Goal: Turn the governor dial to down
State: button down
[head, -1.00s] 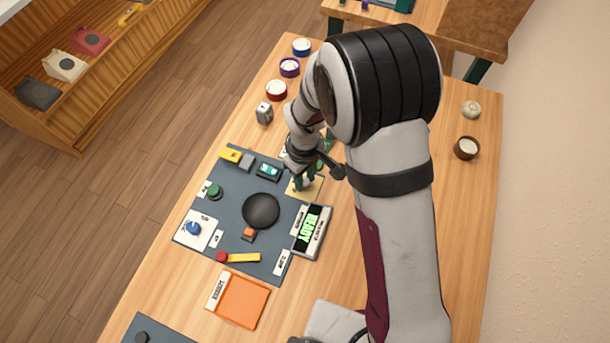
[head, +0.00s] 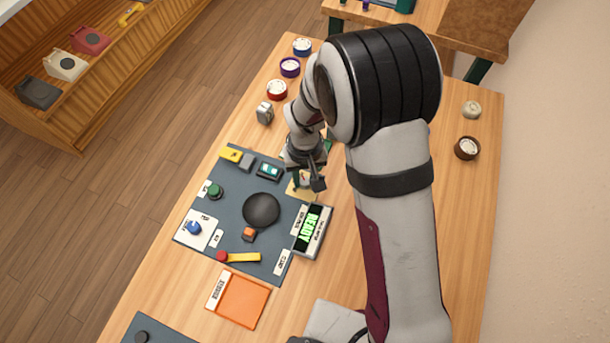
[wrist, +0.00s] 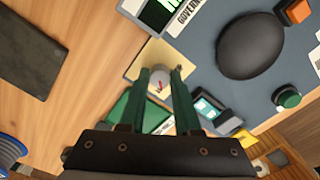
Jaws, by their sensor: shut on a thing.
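The governor dial (wrist: 160,84) is a small pale grey knob with a red mark on top, on a yellow plate (wrist: 146,56) in the wrist view. My gripper (wrist: 161,76) has its two green fingers closed on either side of the knob, gripping it. In the head view my gripper (head: 303,180) is over the yellow plate (head: 293,191) at the upper right edge of the grey panel, and the arm partly hides the dial. I cannot tell which setting the red mark points to.
A grey panel (head: 235,200) carries a black dome (head: 261,210), a green button (head: 215,191) and a yellow lever (head: 244,257). A lit READY display (head: 312,231) stands close to the gripper. An orange tray (head: 243,300) lies in front.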

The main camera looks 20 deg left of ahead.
aim_at(305, 181)
dwell(0.4)
jog(key=c, duration=0.6)
grip_release()
notch_tip(305, 181, up, 16)
jog(key=shift+f, duration=0.1)
jog(key=s+d+r+m, duration=0.2)
jog(key=d, duration=0.4)
jog(key=s+d+r+m, duration=0.2)
jog(key=d+r+m, duration=0.1)
jog(key=d, duration=0.2)
jog(key=s+d+m+y, duration=0.1)
jog(key=s+d+m, duration=0.6)
jog(key=s, duration=0.5)
jog(key=shift+s+d+f+y, duration=0.3)
jog(key=shift+d+f+y, duration=0.1)
jog(key=shift+d, duration=0.45)
